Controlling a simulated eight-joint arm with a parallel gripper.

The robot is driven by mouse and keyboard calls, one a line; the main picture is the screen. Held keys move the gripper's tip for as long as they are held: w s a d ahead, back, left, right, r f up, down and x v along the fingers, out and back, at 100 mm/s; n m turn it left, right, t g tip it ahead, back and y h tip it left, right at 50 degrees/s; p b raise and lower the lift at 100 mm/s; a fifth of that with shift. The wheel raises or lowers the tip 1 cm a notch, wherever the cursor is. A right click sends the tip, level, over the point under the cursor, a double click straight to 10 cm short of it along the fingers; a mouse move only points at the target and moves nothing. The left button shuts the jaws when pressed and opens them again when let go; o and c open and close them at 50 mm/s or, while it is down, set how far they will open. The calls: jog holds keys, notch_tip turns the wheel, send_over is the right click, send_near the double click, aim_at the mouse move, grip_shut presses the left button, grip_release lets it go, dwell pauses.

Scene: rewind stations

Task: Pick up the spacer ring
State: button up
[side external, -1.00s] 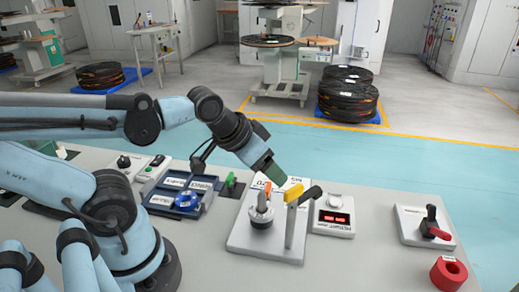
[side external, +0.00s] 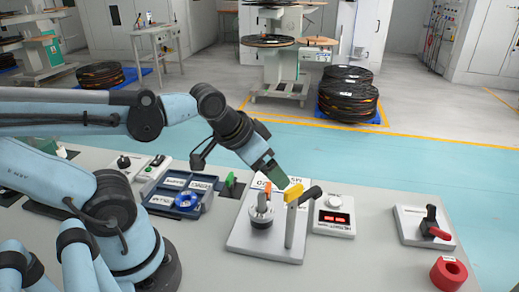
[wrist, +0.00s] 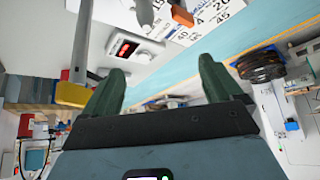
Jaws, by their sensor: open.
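I cannot tell for certain which part is the spacer ring. A blue ring (side external: 187,200) lies in a dark blue tray (side external: 156,210) left of centre in the side view. My gripper (side external: 280,180) is over the middle of the bench, close to the yellow-ended lever (side external: 293,194), well right of the blue ring. In the wrist view my gripper (wrist: 165,78) has its two green fingers apart with nothing between them. The yellow lever end (wrist: 73,94) is left of the fingers. No ring is clearly seen there.
A grey plate (side external: 250,244) carries a spindle (side external: 261,212) with an orange tip and the upright lever. A box with a red display (side external: 333,217) stands just right of it. A black-and-red switch (side external: 432,228) is farther right. The front bench is clear.

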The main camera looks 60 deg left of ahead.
aim_at(261, 203)
jog(key=g, duration=0.1)
jog(key=r+g, duration=0.1)
jog(key=s+m+g, duration=0.1)
jog(key=g, duration=0.1)
jog(key=shift+d+r, duration=0.25)
jog(key=shift+d, duration=0.15)
jog(key=g, duration=0.1)
jog(key=r+m+g, duration=0.1)
jog(key=shift+s+d+r+g, duration=0.1)
jog(key=shift+s+d+g, duration=0.2)
jog(key=shift+s, duration=0.1)
notch_tip(261, 203, down, 7)
jog(key=shift+a+r, duration=0.1)
jog(key=shift+r, duration=0.05)
jog(key=shift+w+a+f, duration=0.15)
jog(key=shift+f, duration=0.9)
jog(key=shift+w+a+f, duration=0.15)
jog(key=shift+f, duration=1.4)
jog(key=shift+c, duration=0.3)
jog(key=c, duration=1.1)
